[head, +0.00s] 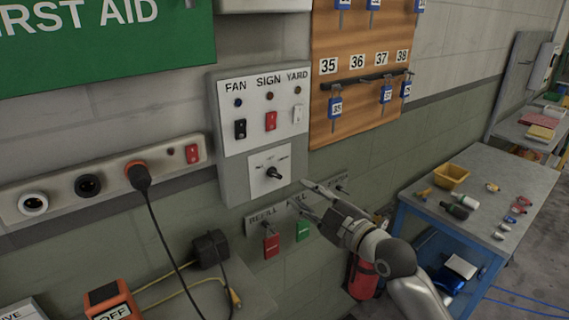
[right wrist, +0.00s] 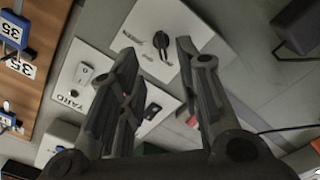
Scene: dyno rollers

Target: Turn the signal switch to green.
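A black rotary knob (head: 273,172) sits on a small white plate (head: 260,184) low on the grey wall box. The plate's small labels are too small to read, so I cannot tell which position the knob points to. My right gripper (head: 302,193) is just right of and below the knob, apart from it. In the right wrist view my right gripper (right wrist: 156,48) is open and empty, and the knob (right wrist: 161,41) shows beyond the gap between its fingertips. My left gripper is not in view.
Above the knob are FAN, SIGN and YARD switches (head: 270,121). A label rail with red (head: 271,246) and green tags (head: 303,231) hangs below. A key board (head: 345,97) is at upper right. A socket strip (head: 60,199) with a plugged cable is left. A workbench (head: 480,169) stands right.

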